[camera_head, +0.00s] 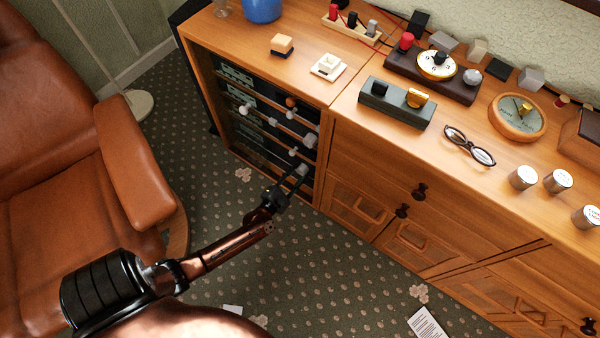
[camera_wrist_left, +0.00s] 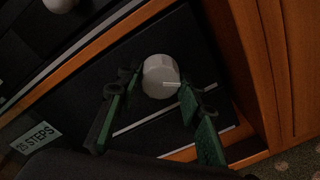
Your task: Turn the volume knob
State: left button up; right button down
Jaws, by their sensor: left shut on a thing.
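A pale round knob (camera_wrist_left: 160,70) with a light pointer line sits on a dark panel in the left wrist view. My left gripper (camera_wrist_left: 158,86) has one dark green finger on each side of it and is shut on it. In the head view my left gripper (camera_head: 294,180) reaches to the lowest right part of the open cabinet bay, at a pale knob (camera_head: 302,169). Other pale knobs (camera_head: 309,140) show on the stacked dark units (camera_head: 250,121) above. My right gripper is not in view.
A plate reading "25 STEPS" (camera_wrist_left: 36,139) is left of the gripped knob. Wooden shelf edges and the cabinet side (camera_head: 326,150) lie close to my gripper. A leather armchair (camera_head: 136,160) stands left. The cabinet top (camera_head: 305,90) holds gadgets, glasses and tins. Patterned carpet (camera_head: 300,270) lies below.

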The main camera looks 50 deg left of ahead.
pick_arm(q)
jog(key=shift+f+n, duration=0.1)
jog(key=shift+n, duration=0.3)
jog(key=o, duration=1.2)
jog(key=shift+c, duration=0.2)
jog(key=v, duration=1.2)
